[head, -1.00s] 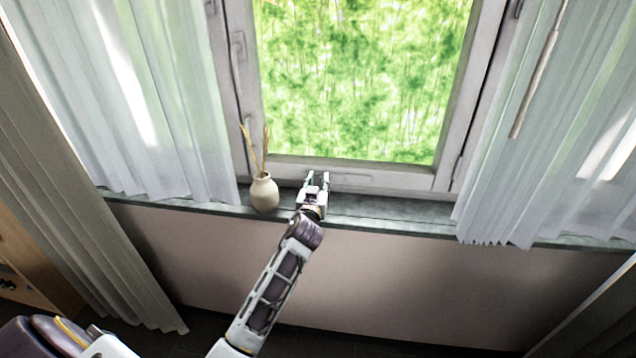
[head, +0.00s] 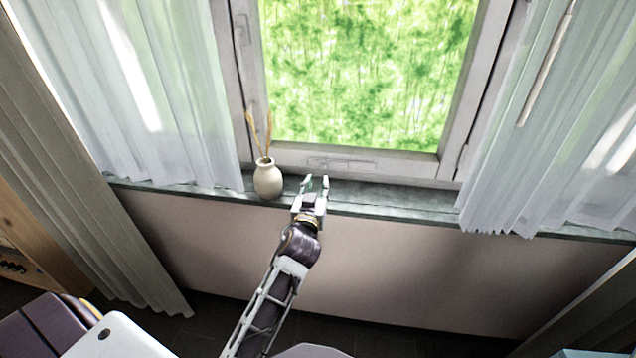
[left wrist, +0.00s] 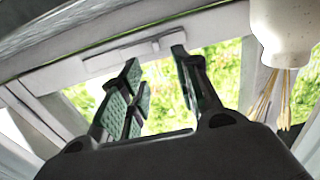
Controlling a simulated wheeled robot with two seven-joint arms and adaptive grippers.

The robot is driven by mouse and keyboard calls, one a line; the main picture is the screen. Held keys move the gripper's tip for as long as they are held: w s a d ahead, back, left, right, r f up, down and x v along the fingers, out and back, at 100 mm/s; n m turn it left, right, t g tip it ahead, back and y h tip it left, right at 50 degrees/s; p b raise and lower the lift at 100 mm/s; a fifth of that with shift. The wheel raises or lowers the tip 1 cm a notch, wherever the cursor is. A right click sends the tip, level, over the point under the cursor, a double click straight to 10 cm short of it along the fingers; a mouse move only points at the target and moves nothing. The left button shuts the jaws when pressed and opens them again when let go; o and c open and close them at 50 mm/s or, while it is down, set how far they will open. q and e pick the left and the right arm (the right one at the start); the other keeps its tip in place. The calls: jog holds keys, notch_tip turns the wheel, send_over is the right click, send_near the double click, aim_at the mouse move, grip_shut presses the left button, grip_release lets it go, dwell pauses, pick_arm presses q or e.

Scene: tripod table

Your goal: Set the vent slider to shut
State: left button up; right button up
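The vent strip (head: 342,163) is a pale, narrow housing on the bottom rail of the window frame. In the left wrist view the strip (left wrist: 115,57) crosses beyond my fingers, and a small tab, apparently the slider (left wrist: 155,45), shows near its vase-side end. The slider is too small to make out in the head view. My left gripper (head: 317,183) is open and empty, in front of the sill and short of the strip. In the left wrist view its fingers (left wrist: 157,62) stand apart with green pads, with nothing between them. My right gripper is not in view.
A cream vase (head: 268,180) with dry stalks stands on the sill (head: 400,202), close left of my left gripper. It also shows in the left wrist view (left wrist: 284,30). Sheer curtains (head: 165,100) hang at both sides. The sill right of the gripper is clear.

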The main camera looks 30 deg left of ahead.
pick_arm(q)
jog(key=shift+v, duration=1)
